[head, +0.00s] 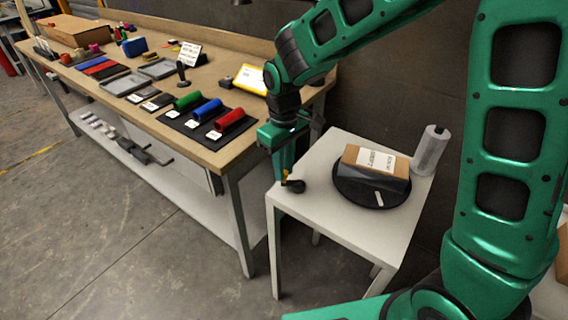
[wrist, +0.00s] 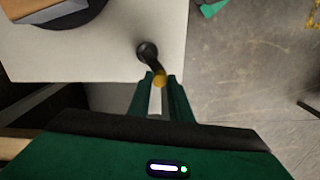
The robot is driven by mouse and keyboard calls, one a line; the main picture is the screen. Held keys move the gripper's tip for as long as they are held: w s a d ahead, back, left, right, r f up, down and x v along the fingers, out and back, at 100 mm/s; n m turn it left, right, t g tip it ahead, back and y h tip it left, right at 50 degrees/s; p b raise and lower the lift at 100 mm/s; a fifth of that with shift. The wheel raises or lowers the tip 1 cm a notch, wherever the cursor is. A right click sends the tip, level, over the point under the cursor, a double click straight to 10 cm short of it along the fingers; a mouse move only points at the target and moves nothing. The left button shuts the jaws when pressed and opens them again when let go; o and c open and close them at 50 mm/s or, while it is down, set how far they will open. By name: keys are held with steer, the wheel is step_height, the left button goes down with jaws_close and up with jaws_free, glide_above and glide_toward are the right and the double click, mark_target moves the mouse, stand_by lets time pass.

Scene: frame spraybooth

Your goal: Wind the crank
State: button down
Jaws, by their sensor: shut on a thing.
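The crank (head: 297,186) is a small black arm with a round black hub at the front left corner of the white side table (head: 328,180). My gripper (head: 285,178) points down at that corner. The fingers partly hide the knob. A black turntable (head: 350,196) carrying a brown box (head: 383,181) with a white label stands on the same table.
A white roll (head: 430,150) stands at the table's back right corner. A long workbench (head: 232,150) on the left holds red, blue and green rollers, trays and cards. Bare concrete floor (head: 150,255) lies in front. A dark wall stands behind the table.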

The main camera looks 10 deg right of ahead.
steer(key=n, duration=0.1)
steer(key=s+n, duration=0.1)
steer(key=n, duration=0.2)
steer(key=shift+s+n, duration=0.25)
steer(key=shift+n, duration=0.05)
steer(key=shift+s+d+n, duration=0.2)
steer(key=shift+s+n, duration=0.1)
steer(key=shift+n, duration=0.65)
steer(key=shift+s+d+n, duration=0.2)
steer(key=shift+s+n, duration=0.1)
steer(key=shift+n, duration=0.65)
steer(key=shift+d, duration=0.1)
steer(key=c, duration=1.6)
jaws_free()
step_height(320, 180, up, 11)
steer(key=shift+f, duration=0.1)
steer(key=shift+c, duration=0.2)
